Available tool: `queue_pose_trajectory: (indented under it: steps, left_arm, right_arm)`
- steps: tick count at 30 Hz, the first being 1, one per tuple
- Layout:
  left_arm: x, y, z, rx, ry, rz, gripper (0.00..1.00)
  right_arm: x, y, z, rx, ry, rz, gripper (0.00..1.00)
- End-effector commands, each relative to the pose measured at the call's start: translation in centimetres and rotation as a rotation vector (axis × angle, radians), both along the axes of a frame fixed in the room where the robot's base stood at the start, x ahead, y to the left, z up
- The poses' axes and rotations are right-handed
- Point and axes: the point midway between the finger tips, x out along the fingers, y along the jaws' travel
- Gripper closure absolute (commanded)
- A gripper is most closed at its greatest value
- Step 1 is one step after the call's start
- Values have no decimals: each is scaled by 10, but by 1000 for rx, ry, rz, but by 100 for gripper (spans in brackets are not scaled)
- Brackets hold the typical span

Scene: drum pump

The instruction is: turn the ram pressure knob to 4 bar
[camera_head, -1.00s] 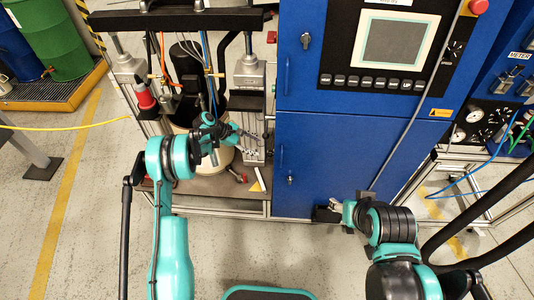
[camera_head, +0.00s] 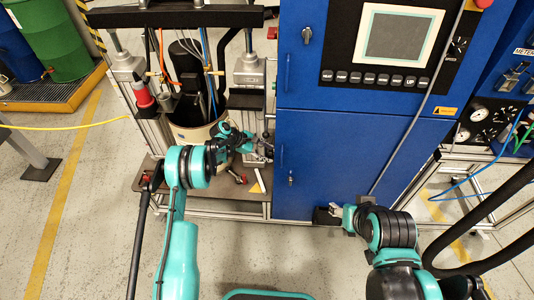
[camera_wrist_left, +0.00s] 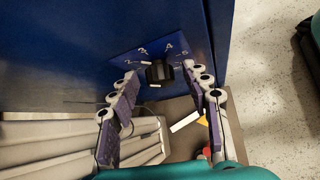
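The black ram pressure knob (camera_wrist_left: 159,73) sits on a blue plate with white numerals 2, 3, 4 and 5 around it, in the left wrist view. I cannot read for certain where the knob points. My left gripper (camera_wrist_left: 172,88) is open, with one finger to the left of the knob and the other to its right, both apart from it. In the head view my left gripper (camera_head: 262,147) is beside the left edge of the blue cabinet, and the knob cannot be made out. My right gripper (camera_head: 332,213) is low in front of the cabinet; its fingers are too small to read.
The blue cabinet (camera_head: 335,160) stands right of the knob area, with a control screen (camera_head: 399,37) above. The pump frame with a drum (camera_head: 197,132) is to the left. A gauge panel (camera_head: 486,125) and hoses are at the right. Open floor (camera_head: 90,240) lies at lower left.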

Motion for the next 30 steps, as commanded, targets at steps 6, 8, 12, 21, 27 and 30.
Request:
queue_pose_trajectory:
  steps: [6,8,12,21,27,30]
  left_arm:
    - [0,0,0,0,0,0,100]
    - [0,0,0,0,0,0,100]
    - [0,0,0,0,-9,-1,100]
    - [-3,0,-1,0,-134,1,100]
    - [-5,0,-2,1,-283,2,100]
    - [-6,0,-3,0,-358,0,100]
  right_arm:
    - [0,0,0,0,0,0,48]
    - [0,0,0,0,0,0,48]
    - [0,0,0,0,0,0,48]
    - [0,0,0,0,0,0,48]
    - [0,0,0,0,0,0,48]
    - [0,0,0,0,0,0,48]
